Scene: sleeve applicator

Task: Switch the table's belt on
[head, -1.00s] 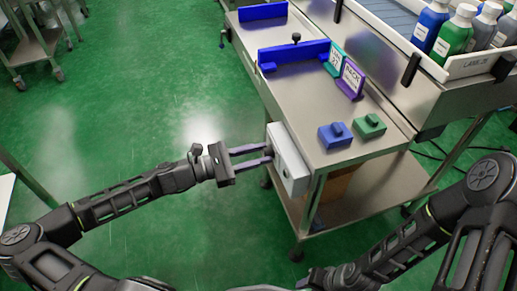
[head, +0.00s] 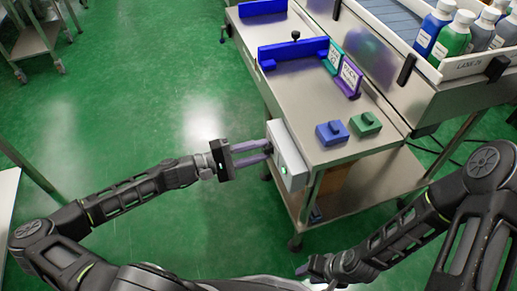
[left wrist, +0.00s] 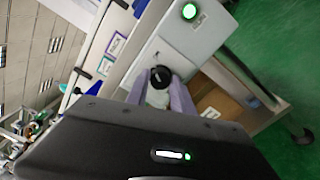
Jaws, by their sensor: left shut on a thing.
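A white control box (head: 287,157) is fixed to the left side of the steel table (head: 300,95). In the left wrist view it carries a black round knob (left wrist: 161,75) and a lit green lamp (left wrist: 189,11). The lamp also glows in the head view (head: 284,170). My left gripper (head: 269,152) reaches the box from the left, its purple fingers shut on the knob. In the head view the fingers and box edge hide the knob. My right gripper (head: 302,269) is low in front of the table, small and partly hidden; its jaw state is unclear.
A blue block (head: 332,133) and a green block (head: 365,124) with knobs sit on the tabletop near its front. Blue guides (head: 293,53) and small sign plates (head: 350,77) stand farther back. A tray of bottles (head: 456,35) is at upper right.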

